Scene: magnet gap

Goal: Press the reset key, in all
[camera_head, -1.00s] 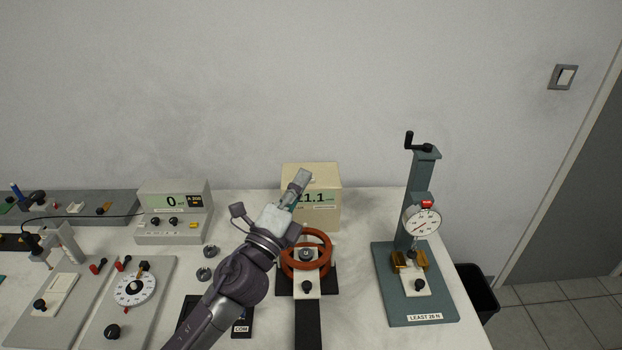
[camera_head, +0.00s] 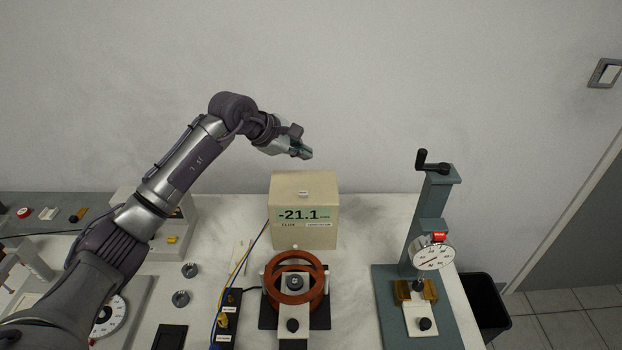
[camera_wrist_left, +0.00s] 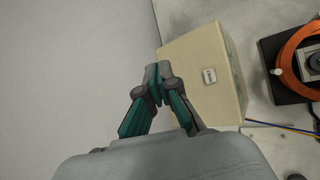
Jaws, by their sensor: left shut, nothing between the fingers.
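The flux meter, a cream box (camera_head: 320,231) with a green display reading -21.1, stands at the back of the bench. A small pale key or label (camera_head: 303,194) sits on its top; its lettering is too small to read. It also shows in the left wrist view (camera_wrist_left: 210,75), right of the fingers. My left gripper (camera_head: 306,153) is shut and empty, apart from the box and above its top in the head view. In the left wrist view the fingertips (camera_wrist_left: 158,80) appear beside the box's left edge. My right gripper is not in view.
A red-orange coil (camera_head: 295,278) stands in front of the box. A force gauge stand (camera_head: 433,257) with a crank is at the right. Blue and yellow cables (camera_head: 238,278) run left of the coil. The wall (camera_head: 400,90) is behind the bench.

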